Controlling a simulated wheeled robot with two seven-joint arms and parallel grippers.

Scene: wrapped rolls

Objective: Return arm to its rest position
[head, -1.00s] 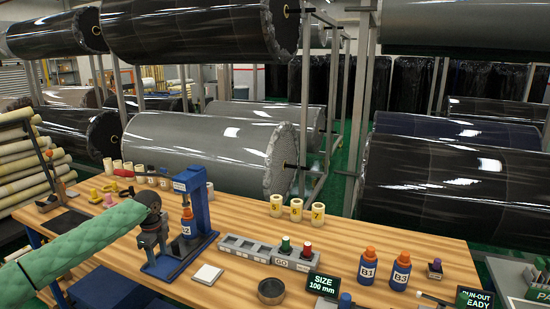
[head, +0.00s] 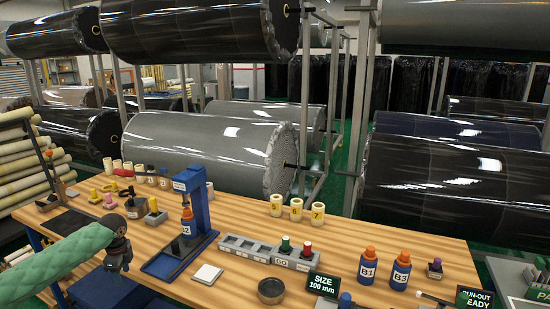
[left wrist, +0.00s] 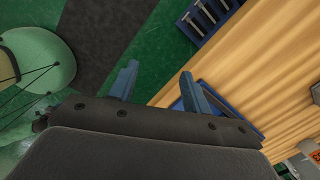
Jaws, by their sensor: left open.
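My left arm in its green quilted sleeve comes in from the left in the head view. Its dark left gripper (head: 122,268) hangs by the front left edge of the wooden table (head: 240,288), left of the blue stand. In the left wrist view, the two blue fingers of the left gripper (left wrist: 156,86) are spread apart with nothing between them. Below them show green floor, a dark strip and the table's edge. My right gripper is not in view.
The blue stand (head: 201,205) holds orange-capped bottle B2 (head: 186,228). A grey rack (head: 262,252), a round dark dish (head: 271,291), bottles B1 (head: 367,268) and B3 (head: 400,273) stand farther right. Large wrapped rolls (head: 200,145) fill the back.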

